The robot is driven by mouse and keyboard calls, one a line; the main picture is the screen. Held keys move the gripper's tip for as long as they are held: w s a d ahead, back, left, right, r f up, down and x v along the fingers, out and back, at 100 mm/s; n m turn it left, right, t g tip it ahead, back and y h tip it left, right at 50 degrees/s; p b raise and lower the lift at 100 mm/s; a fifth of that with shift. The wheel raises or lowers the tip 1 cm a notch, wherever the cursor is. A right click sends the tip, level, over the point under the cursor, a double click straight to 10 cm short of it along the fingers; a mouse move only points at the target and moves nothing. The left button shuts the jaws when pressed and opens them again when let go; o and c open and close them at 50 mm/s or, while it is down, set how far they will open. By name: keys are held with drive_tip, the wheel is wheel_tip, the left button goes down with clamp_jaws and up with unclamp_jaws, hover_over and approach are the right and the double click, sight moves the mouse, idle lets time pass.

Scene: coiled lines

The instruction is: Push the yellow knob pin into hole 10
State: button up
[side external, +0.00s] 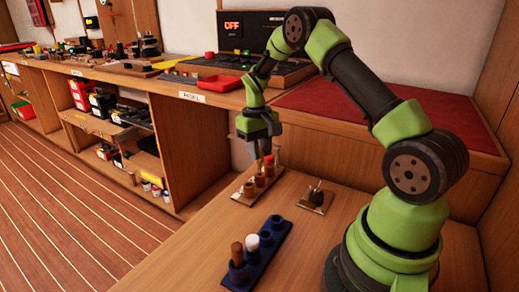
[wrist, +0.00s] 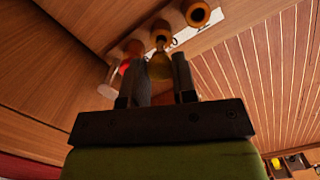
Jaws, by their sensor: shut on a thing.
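My gripper (wrist: 160,75) points down, its two dark fingers shut on the yellow knob pin (wrist: 159,66). In the side external view my gripper (side external: 263,157) is over the row of wooden posts, and the fingers largely hide the pin. In the wrist view, the pin's thin end points at a wooden post (wrist: 161,28) with a dark hole. I cannot tell whether the tip is inside it. The posts stand on a pale strip (side external: 238,199); its marks are too small to read, so I cannot tell which hole is 10. Another post (wrist: 198,14) has an open hole.
A red knob (wrist: 124,67) is close beside the fingers. A dark blue rack (side external: 262,256) in front holds a brown-topped and a white-topped piece. A small wooden block (side external: 316,199) with thin upright pieces stands to the right. The bench between them is clear.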

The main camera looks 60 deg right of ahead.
drive_tip(key=shift+f, duration=0.4)
drive_tip(key=shift+f, duration=1.5)
drive_tip(key=o, duration=1.3)
drive_tip(key=shift+r, duration=2.5)
